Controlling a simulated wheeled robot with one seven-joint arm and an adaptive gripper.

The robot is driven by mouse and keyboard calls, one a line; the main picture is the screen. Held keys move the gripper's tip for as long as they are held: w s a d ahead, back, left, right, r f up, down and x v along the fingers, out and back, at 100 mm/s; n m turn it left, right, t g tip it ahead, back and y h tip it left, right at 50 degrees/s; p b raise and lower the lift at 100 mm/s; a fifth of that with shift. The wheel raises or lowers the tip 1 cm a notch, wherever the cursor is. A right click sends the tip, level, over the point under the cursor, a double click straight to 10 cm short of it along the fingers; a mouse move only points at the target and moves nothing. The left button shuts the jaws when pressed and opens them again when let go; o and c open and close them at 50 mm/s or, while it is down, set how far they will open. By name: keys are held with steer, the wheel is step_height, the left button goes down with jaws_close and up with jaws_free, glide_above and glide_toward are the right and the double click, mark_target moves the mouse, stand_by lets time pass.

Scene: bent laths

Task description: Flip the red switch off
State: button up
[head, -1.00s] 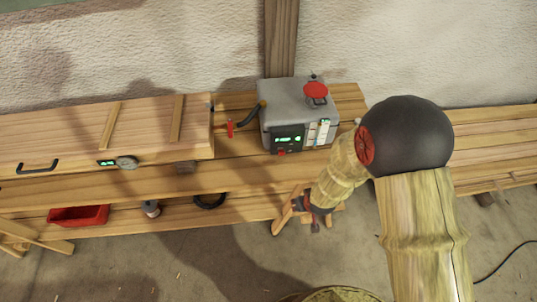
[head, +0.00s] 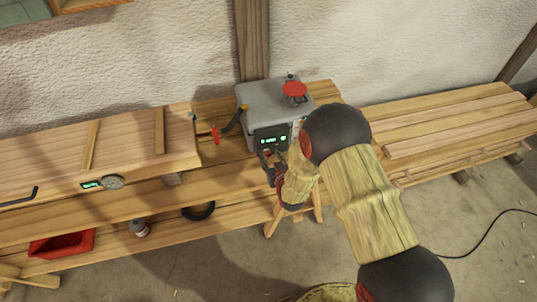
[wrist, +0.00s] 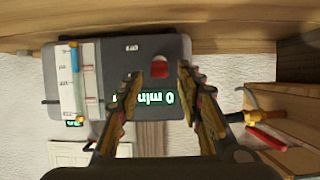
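The red switch (wrist: 159,67) sits on the dark front panel of the grey box (head: 262,100), which stands on the bench. In the wrist view, which is upside down, the switch shows between and just beyond my fingertips. My gripper (wrist: 160,74) is open, its two fingers apart with nothing between them, pointing at the panel. In the head view my gripper (head: 270,160) is right in front of the panel's lower part and hides the switch. Whether a finger touches the switch I cannot tell. A green lit display (wrist: 145,98) is beside the switch, partly behind the fingers.
A red knob (head: 294,90) tops the box. A hose with a red valve lever (head: 214,135) runs to the long wooden chest (head: 140,140) at left. A level gauge (wrist: 80,80) is on the panel. Stacked boards (head: 450,115) lie at right; a red bin (head: 62,243) sits below.

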mark_target(268, 153)
steer(key=shift+x, duration=1.35)
steer(key=shift+c, duration=0.8)
steer(key=c, duration=0.8)
